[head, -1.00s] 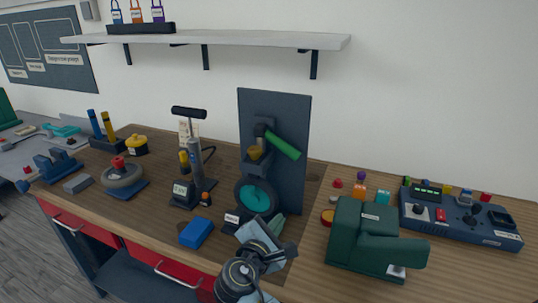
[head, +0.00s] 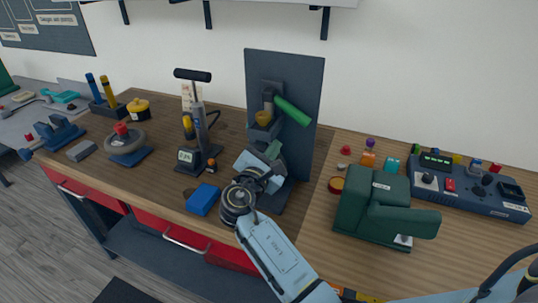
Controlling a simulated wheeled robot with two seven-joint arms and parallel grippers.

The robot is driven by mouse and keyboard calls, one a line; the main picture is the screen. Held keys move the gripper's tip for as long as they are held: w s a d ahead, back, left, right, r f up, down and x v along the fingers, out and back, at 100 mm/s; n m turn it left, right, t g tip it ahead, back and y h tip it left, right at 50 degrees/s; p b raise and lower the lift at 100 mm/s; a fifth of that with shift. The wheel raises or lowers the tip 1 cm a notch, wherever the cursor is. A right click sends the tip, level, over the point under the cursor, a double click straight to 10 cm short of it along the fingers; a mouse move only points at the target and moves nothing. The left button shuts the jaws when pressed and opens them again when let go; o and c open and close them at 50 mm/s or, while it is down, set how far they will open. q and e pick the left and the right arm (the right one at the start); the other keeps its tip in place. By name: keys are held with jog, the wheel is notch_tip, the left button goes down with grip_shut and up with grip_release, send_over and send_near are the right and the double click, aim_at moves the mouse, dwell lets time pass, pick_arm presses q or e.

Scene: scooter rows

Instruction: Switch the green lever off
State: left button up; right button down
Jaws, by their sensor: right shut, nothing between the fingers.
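The green lever (head: 292,110) is on the dark upright panel (head: 310,82) in the middle of the bench. It slants down to the right from its dark pivot. A brass-coloured part (head: 263,118) sits just left of and below it. My right gripper (head: 271,151) is shut and empty in front of the panel, below the lever and apart from it in the picture. The gripper hides the teal wheel at the panel's foot. My left gripper is not in view.
A blue block (head: 203,200) lies left of my right gripper. A hand pump (head: 196,125) stands further left. A dark green machine (head: 385,207) and a blue control box (head: 468,192) stand on the right. A shelf (head: 290,2) hangs above.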

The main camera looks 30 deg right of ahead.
aim_at(291, 110)
jog(key=x, duration=0.4)
jog(key=r, duration=0.1)
jog(key=d+r+p, duration=0.1)
jog(key=r, duration=0.1)
jog(key=shift+s+d+p, duration=0.3)
jog(key=shift+p, duration=0.1)
jog(key=shift+s+d+r, duration=0.1)
jog(key=shift+d+r, duration=0.1)
jog(key=shift+d, duration=0.05)
